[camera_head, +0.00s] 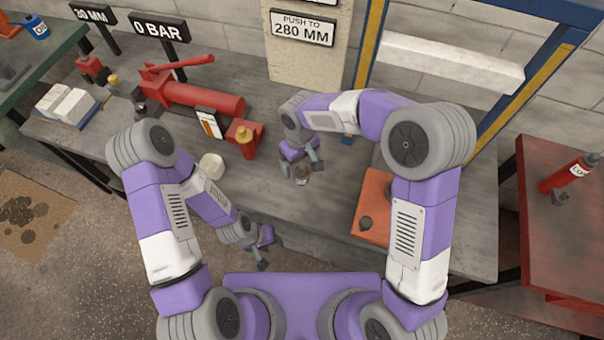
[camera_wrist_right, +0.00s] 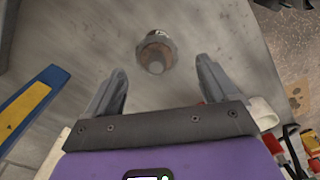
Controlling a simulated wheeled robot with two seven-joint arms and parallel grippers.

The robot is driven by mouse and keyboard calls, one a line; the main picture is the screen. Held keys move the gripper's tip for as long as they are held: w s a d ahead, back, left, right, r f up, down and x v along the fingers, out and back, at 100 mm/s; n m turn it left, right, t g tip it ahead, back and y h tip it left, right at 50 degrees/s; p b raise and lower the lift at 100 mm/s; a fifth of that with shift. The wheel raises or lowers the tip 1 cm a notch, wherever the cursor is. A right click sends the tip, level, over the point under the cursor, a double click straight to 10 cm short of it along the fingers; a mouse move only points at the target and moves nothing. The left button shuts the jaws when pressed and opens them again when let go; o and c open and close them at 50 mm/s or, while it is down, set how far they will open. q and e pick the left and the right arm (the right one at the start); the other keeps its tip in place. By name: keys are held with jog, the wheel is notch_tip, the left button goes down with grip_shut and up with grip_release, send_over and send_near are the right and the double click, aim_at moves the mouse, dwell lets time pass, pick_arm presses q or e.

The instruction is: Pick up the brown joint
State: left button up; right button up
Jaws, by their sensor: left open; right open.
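Whether the fingers touch the bench cannot be told. My left gripper (camera_head: 264,250) is open and empty at the bench's front edge.
An orange plate (camera_head: 374,190) with a dark round piece (camera_head: 365,223) lies right of my right gripper. A red hydraulic pump (camera_head: 205,98) and a white roll (camera_head: 211,166) stand to the left. A blue and yellow frame (camera_head: 535,85) rises behind. A red table (camera_head: 560,235) is at right.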

aim_at(302, 166)
jog(key=f, duration=0.1)
jog(key=f+b, duration=0.1)
jog(key=f, duration=0.2)
jog(key=shift+d+f, duration=0.25)
jog(key=shift+d, duration=0.05)
jog(key=shift+r, duration=0.1)
jog(key=c, duration=1.4)
notch_tip(302, 166, up, 9)
jog(key=p, duration=0.2)
jog(key=shift+p, duration=0.35)
jog(key=shift+s+d+r+m+p, duration=1.15)
jog(key=shift+d+r+p, duration=1.75)
jog(key=shift+d, duration=1.5)
jog(key=shift+s+d+r+m+p, duration=1.1)
jog(key=shift+d+r+p, duration=1.75)
jog(key=shift+d, duration=1.5)
jog(key=shift+s+d+r+m+p, duration=1.15)
jog(key=shift+d+r+p, duration=1.7)
jog(key=shift+d, duration=1.55)
jog(key=shift+s+r+b, duration=0.15)
jog(key=shift+r+b, duration=0.25)
